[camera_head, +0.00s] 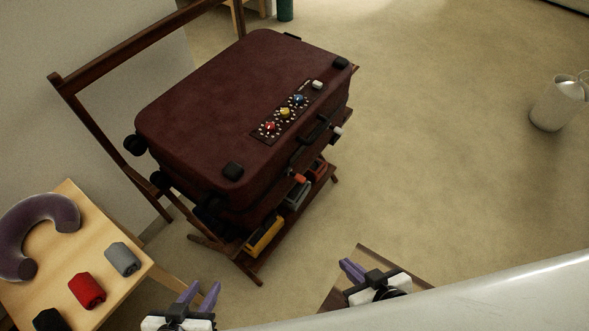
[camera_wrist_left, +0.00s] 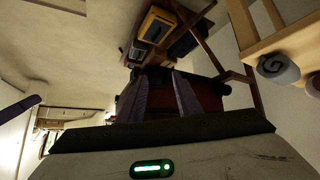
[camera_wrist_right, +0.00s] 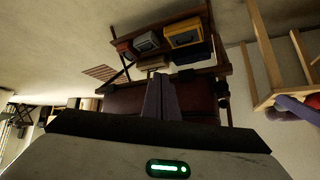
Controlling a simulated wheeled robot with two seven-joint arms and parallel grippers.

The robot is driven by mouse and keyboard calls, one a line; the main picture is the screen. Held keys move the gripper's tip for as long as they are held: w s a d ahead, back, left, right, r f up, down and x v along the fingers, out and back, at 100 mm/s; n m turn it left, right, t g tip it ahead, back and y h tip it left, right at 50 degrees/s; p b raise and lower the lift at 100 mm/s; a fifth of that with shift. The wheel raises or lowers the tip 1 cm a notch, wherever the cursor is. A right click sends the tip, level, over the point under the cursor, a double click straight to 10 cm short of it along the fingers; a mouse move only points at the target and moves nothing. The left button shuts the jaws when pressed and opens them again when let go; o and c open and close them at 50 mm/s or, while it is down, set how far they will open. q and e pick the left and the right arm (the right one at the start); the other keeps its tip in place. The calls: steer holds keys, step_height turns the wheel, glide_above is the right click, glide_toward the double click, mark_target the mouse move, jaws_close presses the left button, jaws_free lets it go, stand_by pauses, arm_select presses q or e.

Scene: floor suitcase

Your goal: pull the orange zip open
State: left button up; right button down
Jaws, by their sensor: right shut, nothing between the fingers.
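The dark red suitcase (camera_head: 235,105) lies closed on a wooden rack, with dials on its lid and a black handle (camera_head: 316,129) on its front side. My left gripper (camera_head: 203,287) is open and empty, in front of the rack and well apart from the suitcase. My right gripper (camera_head: 346,264) is shut and empty, to the right of it, also apart from the suitcase. The suitcase also shows behind the fingers in the right wrist view (camera_wrist_right: 200,100).
The rack (camera_head: 258,275) has a lower shelf with a yellow box (camera_head: 264,236) and a grey box (camera_head: 297,194). A light wooden table (camera_head: 118,238) at the left holds a purple neck pillow (camera_head: 50,222) and rolled cloths. A white can (camera_head: 558,103) stands far right.

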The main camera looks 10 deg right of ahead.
mark_target(305, 181)
steer(key=c, duration=2.5)
jaws_free()
